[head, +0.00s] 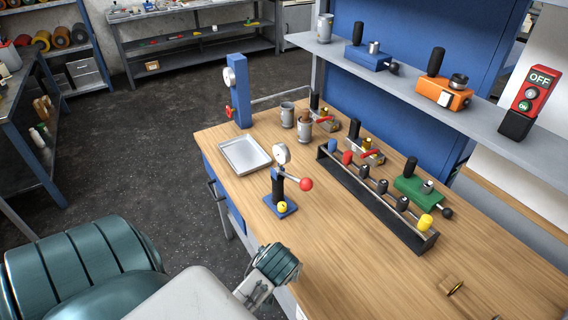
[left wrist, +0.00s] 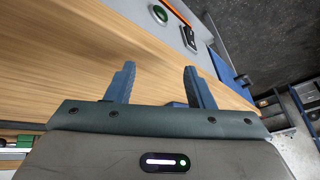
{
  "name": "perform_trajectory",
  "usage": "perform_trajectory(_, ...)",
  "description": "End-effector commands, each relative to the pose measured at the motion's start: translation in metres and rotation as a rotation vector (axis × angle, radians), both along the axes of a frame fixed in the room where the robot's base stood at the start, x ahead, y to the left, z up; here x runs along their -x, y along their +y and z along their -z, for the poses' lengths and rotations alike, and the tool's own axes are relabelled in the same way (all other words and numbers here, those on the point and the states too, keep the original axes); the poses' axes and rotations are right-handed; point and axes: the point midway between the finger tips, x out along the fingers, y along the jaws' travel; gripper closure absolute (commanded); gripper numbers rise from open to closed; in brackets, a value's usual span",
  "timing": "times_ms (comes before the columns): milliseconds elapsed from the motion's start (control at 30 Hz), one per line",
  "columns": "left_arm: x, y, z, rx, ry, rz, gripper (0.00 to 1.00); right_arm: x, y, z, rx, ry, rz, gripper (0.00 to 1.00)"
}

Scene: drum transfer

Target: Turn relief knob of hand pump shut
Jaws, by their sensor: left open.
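A small hand pump (head: 279,185) with a blue base, black body, round gauge and red ball on its lever stands upright on the wooden bench. A yellow knob (head: 282,207) sits low on its front, which I take as the relief knob; its turn position cannot be read. My left arm comes in from the lower left of the head view and ends near the bench's front edge, nearer than the pump and apart from it. In the left wrist view my left gripper (left wrist: 157,68) is open and empty above the bench. My right gripper is not in view.
A metal tray (head: 244,155) lies left behind the pump. A long black rack (head: 400,228) with several knobs stands to its right. Behind are grey cups (head: 287,114), red-handled valves and a green device (head: 417,191). The bench front right of the pump is mostly clear.

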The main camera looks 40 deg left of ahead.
Motion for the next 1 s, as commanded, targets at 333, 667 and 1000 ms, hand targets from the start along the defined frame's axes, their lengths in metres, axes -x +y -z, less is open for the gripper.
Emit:
perform_trajectory(333,-0.100,0.042,-0.056,-0.081,-0.256,-0.489,0.52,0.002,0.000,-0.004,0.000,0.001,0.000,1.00)
perform_trajectory(667,-0.128,0.059,-0.075,-0.104,-0.357,-0.651,0.52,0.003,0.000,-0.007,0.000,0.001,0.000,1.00)
perform_trajectory(1000,-0.146,0.098,-0.033,-0.106,-0.354,-0.648,0.52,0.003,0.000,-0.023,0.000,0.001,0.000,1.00)
